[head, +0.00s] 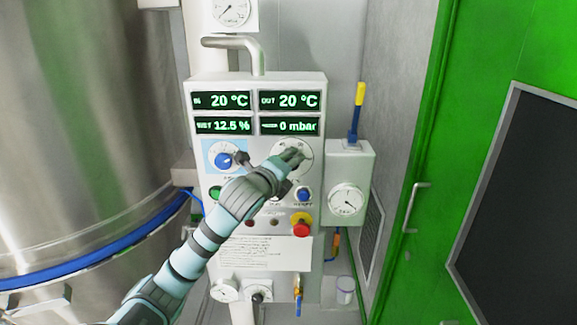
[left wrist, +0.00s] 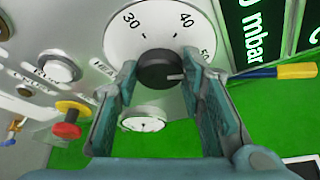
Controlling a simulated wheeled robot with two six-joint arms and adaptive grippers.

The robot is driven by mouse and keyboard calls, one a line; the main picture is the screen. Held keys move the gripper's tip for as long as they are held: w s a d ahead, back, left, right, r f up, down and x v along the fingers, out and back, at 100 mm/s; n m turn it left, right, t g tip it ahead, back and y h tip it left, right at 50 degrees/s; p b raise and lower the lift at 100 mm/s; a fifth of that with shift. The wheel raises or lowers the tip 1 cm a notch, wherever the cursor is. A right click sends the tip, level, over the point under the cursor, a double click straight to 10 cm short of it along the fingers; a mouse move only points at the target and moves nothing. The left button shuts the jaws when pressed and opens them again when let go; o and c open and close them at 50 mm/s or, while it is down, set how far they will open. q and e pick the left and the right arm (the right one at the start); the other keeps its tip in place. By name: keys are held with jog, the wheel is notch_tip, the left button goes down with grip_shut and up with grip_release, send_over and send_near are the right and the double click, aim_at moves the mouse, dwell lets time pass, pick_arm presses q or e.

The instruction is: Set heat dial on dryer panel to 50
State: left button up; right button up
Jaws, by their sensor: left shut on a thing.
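The dryer panel (head: 262,90) is a pale box with green displays in the middle of the head view. The heat dial (head: 303,145) is a white disc at its upper right. In the left wrist view the heat dial (left wrist: 135,45) shows 30, 40 and a partly covered 50 around a black knob (left wrist: 155,68). The knob's white mark points right, slightly below the 50 figure. My left gripper (head: 291,158) is at the dial; in the left wrist view its fingers (left wrist: 158,68) are shut on the knob's two sides. My right gripper is out of view.
A blue knob (head: 223,160) sits left of the heat dial. A red button (head: 301,225) and a blue button (head: 303,194) lie below. A grey gauge box (head: 350,158) with a yellow-and-blue lever (head: 357,108) stands right. A steel vessel (head: 85,120) fills the left.

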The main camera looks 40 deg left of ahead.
pick_arm(q)
jog(key=shift+m, duration=0.5)
jog(key=shift+g, duration=0.3)
jog(key=o, duration=1.1)
jog(key=shift+o, duration=0.2)
jog(key=v, duration=0.7)
jog(key=shift+s+d, duration=0.2)
jog(key=shift+s, duration=0.05)
jog(key=shift+w, duration=0.15)
